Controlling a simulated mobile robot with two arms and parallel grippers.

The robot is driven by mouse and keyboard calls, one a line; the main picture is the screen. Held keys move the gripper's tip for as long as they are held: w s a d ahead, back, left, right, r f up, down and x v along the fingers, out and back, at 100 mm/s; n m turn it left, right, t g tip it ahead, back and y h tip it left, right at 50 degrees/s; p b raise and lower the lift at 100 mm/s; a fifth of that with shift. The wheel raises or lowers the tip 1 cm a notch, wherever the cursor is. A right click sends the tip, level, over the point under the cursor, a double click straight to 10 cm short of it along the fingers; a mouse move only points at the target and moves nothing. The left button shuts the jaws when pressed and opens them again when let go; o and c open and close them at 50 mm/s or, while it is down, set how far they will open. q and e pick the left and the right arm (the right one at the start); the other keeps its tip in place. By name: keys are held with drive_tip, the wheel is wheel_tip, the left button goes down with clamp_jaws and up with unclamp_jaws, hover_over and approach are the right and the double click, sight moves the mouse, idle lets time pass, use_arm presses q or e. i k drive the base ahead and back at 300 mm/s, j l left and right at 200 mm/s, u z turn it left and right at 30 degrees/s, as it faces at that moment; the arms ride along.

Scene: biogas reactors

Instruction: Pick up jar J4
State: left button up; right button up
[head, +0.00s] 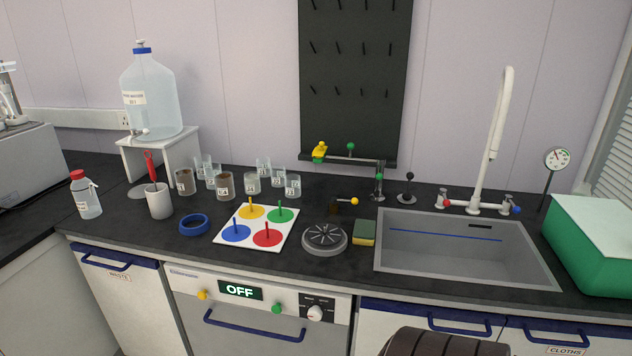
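Several small labelled glass jars stand upright on the dark counter, left of centre. Two look filled with brown matter, a brown jar (225,180) at the front and another brown jar (184,176) to its left. A pale greyish jar (252,178) and a clear jar (292,181) stand to the right, with more clear jars (264,166) behind. The labels are too small to read surely, so I cannot tell which is J4. Neither of my grippers is in view.
A white mat (262,225) with coloured pegs, a blue ring (194,224) and a white cup (159,203) lie in front of the jars. A round metal disc (324,239), a sponge (364,232) and the sink (455,270) are to the right. A large bottle (151,100) stands back left.

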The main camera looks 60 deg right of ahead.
sight(251, 179)
drive_tip(key=z, duration=1.55)
drive_tip(key=i+j, duration=0.3)
